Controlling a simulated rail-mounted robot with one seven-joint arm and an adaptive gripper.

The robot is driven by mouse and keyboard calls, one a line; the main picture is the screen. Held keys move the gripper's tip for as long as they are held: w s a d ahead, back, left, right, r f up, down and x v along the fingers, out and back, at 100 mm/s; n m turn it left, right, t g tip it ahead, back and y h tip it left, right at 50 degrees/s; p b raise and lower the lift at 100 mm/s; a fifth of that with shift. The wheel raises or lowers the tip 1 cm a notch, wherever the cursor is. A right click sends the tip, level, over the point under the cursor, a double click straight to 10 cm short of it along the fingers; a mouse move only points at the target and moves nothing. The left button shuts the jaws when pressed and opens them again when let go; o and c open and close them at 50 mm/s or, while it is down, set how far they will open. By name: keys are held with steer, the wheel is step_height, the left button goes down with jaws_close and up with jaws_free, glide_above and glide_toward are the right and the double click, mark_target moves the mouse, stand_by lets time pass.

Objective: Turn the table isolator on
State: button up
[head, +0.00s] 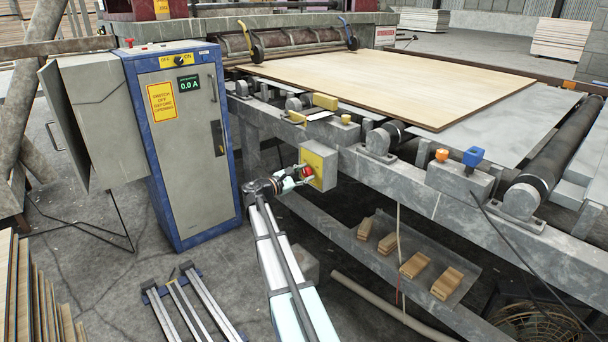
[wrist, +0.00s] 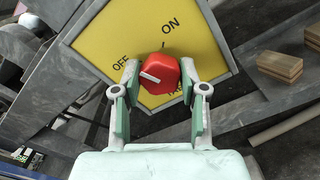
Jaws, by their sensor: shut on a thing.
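The table isolator (head: 326,163) is a grey box with a yellow front plate on the near side of the roller table. Its red knob (head: 308,171) is partly hidden by my gripper (head: 301,174) in the head view. In the wrist view the yellow plate (wrist: 205,50) is tilted and bears the words OFF and ON. The red knob (wrist: 168,70) has a white mark pointing left and slightly up, towards OFF. My gripper (wrist: 159,83) is shut on the red knob, one finger on each side.
A blue and grey cabinet (head: 192,150) stands left of my arm, its display reading 0.0 A. The roller table carries a large veneer sheet (head: 390,80). Wooden blocks (head: 414,265) lie on a lower shelf. Rails (head: 190,305) lie on the floor.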

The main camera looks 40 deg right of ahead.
steer(key=m+b, duration=0.1)
steer(key=m, duration=0.2)
steer(key=shift+f+m, duration=0.1)
steer(key=shift+m, duration=0.3)
steer(key=m+b, duration=0.1)
steer(key=m, duration=0.2)
steer(key=shift+m+b, duration=0.3)
steer(key=m+b, duration=0.2)
steer(key=m, duration=0.1)
steer(key=shift+m+b, duration=0.7)
steer(key=shift+m, duration=0.8)
steer(key=o, duration=1.1)
steer(key=shift+d, duration=0.1)
steer(key=shift+o, duration=0.2)
steer(key=a, duration=1.2)
steer(key=shift+s, duration=0.2)
